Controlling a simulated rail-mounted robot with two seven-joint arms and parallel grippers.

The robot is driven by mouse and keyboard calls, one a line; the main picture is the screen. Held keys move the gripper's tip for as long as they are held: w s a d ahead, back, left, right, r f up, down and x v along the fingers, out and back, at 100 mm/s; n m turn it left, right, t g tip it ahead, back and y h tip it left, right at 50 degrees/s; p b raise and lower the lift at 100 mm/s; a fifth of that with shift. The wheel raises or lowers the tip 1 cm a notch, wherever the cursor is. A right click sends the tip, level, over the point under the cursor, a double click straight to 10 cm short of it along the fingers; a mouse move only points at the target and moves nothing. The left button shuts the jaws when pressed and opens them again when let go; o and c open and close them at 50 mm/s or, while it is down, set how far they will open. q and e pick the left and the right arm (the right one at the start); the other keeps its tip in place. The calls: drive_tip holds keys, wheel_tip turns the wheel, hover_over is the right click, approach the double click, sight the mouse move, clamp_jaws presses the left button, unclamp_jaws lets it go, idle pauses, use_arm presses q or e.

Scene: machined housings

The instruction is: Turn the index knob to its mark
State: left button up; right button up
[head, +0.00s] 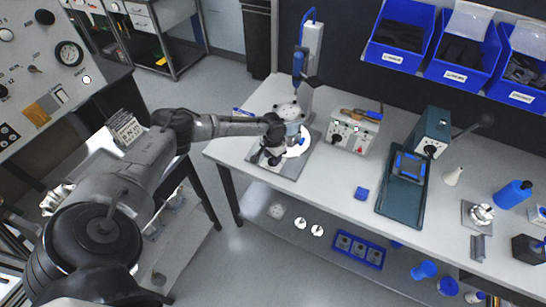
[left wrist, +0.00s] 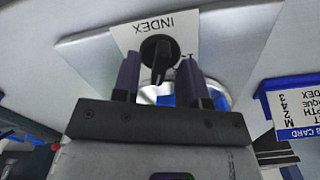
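The index knob (left wrist: 158,50) is black with a raised grip bar. It sits in front of a white plate (left wrist: 183,22) lettered INDEX, upside down in the left wrist view. My left gripper (left wrist: 158,72) has its two dark fingers apart, one on each side of the knob's lower part. A gap shows between each finger and the knob; I cannot tell how deep the fingers reach. In the head view my left gripper (head: 268,156) is low over the grey base plate (head: 292,175), beside a white disc fixture (head: 300,140). The knob cannot be made out there. My right gripper is out of view.
A press with a blue handle (head: 298,62) stands behind the fixture. A beige control box (head: 352,135) is to its right. A blue-framed card (left wrist: 295,108) is right in the left wrist view.

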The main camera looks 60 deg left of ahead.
use_arm(q)
drive_tip(key=shift+f, duration=0.1)
clamp_jaws()
idle(0.4)
drive_tip(key=shift+n+p, duration=0.4)
drive_tip(key=shift+p, duration=0.25)
drive_tip(key=n+p, duration=0.2)
drive_tip(key=p, duration=0.1)
drive_tip(key=n+p, duration=0.1)
drive_tip(key=shift+r+n+p, duration=0.25)
drive_tip(key=shift+n+p, duration=0.1)
drive_tip(key=shift+n, duration=0.05)
drive_tip(key=n+p, duration=0.2)
drive_tip(key=shift+f+n, duration=0.1)
drive_tip(key=shift+n, duration=0.2)
drive_tip(key=shift+f+n+p, duration=0.1)
drive_tip(key=shift+n+p, duration=0.7)
